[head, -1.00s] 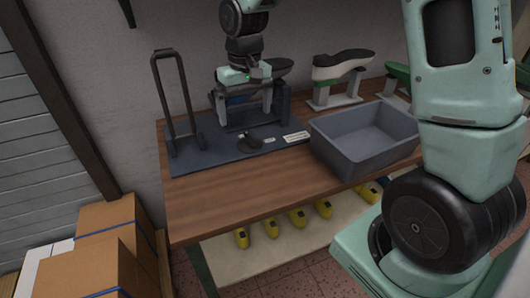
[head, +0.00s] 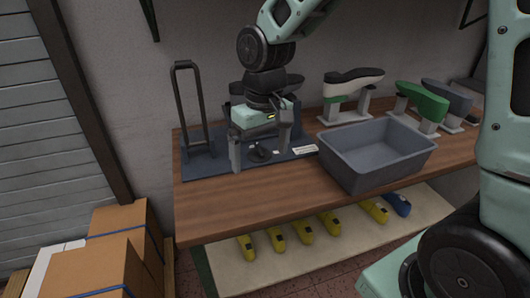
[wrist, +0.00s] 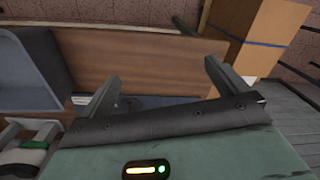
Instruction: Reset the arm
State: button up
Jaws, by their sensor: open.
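My gripper (head: 260,160) hangs above the blue-grey mat at the left of the workbench, its two fingers spread apart. No object shows between the fingers in the wrist view (wrist: 160,85). A small dark round-based item (head: 259,154) on the mat appears behind and between the fingers in the head view. A dark shoe last (head: 292,80) is partly hidden behind my wrist. My arm rises up and to the right from the gripper.
A grey bin (head: 345,171) stands right of the mat. White-and-green (head: 350,84), green (head: 422,101) and grey-blue (head: 447,95) lasts sit on stands behind. A black upright frame (head: 176,110) stands left. Yellow lasts (head: 305,234) and a blue one (head: 398,204) lie on the lower shelf. Cardboard boxes (head: 125,225) are lower left.

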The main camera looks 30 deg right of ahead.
dwell(0.4)
jog(key=s+a+n, duration=0.3)
jog(key=s, duration=0.7)
jog(key=s+a+n, duration=0.2)
jog(key=s+a, duration=0.2)
jog(key=s, duration=0.5)
jog(key=shift+s+a+f+n, duration=0.15)
jog(key=shift+s+a+n, duration=0.05)
jog(key=shift+s+n, duration=0.2)
